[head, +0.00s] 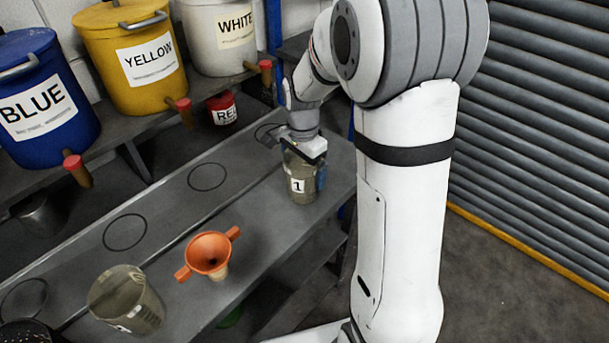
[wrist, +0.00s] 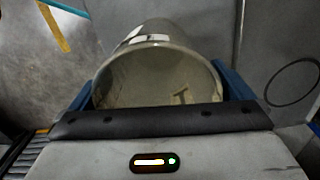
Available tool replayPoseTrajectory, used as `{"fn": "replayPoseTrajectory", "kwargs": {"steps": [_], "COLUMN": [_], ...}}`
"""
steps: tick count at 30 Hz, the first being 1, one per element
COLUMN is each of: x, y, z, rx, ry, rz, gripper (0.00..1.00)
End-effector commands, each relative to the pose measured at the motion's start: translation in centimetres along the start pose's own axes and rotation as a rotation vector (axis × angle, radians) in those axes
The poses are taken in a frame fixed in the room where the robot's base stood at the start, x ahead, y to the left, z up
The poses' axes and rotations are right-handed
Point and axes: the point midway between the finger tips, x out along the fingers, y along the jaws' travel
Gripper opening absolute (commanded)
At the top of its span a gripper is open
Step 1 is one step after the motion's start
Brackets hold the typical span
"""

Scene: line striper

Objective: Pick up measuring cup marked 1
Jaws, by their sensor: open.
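The measuring cup marked 1 (head: 301,184) stands upright near the right end of the grey bench, with its label facing the head camera. In the wrist view the clear cup (wrist: 160,76) lies open-mouthed straight ahead of my gripper. My gripper (head: 306,165) is at the cup's upper part. Its blue fingers (wrist: 160,88) are open, one on each side of the cup. I cannot tell whether they touch its wall. The far parts of the fingers are hidden by the gripper body.
A second clear cup (head: 126,301) and an orange funnel (head: 209,254) stand on the bench (head: 262,232) to the left. Blue (head: 45,100), yellow (head: 130,57) and white (head: 218,36) paint buckets with taps line the shelf behind. Black circles mark bare bench spots.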

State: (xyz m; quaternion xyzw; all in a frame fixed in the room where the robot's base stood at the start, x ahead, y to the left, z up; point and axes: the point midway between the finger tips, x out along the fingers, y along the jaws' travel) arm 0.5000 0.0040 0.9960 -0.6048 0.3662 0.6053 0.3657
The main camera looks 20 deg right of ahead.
Motion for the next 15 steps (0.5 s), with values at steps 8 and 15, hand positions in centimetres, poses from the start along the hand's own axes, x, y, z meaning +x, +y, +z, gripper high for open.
{"fn": "replayPoseTrajectory", "kwargs": {"steps": [8,15], "x": [0.06,0.04], "y": [-0.04,-0.05], "z": [0.08,0.1], "rx": [-0.002,-0.003], "ry": [0.0,0.0], "rz": [0.0,0.0], "gripper": [0.94,0.75]}}
